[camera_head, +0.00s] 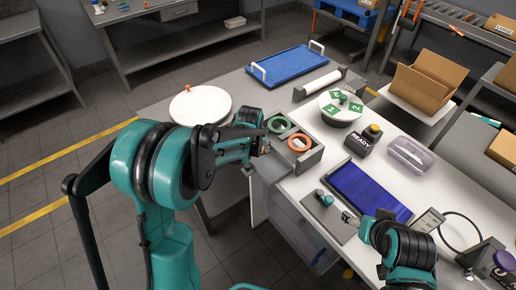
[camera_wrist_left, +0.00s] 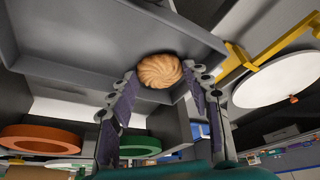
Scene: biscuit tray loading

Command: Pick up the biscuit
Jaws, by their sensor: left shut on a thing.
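The biscuit (camera_wrist_left: 160,71), round, golden and ridged in a swirl, shows in the left wrist view between the two fingers of my left gripper (camera_wrist_left: 160,95). The gripper is shut on it. Grey walls and a flat grey surface lie behind the biscuit; I cannot tell whether it touches them. In the head view my left gripper (camera_head: 264,142) is at the left end of the grey holder, and the biscuit is hidden there. My right gripper (camera_head: 350,218) is beside a small teal-knobbed piece (camera_head: 325,199) on a grey board; its finger opening is too small to judge.
A green ring (camera_head: 279,116) and an orange ring (camera_head: 299,135) sit in the grey holder (camera_head: 308,157) close to my left gripper. A white round plate (camera_head: 201,95) lies left of them. A blue tray (camera_head: 291,65) with white handles and a blue panel (camera_head: 369,191) are on the table.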

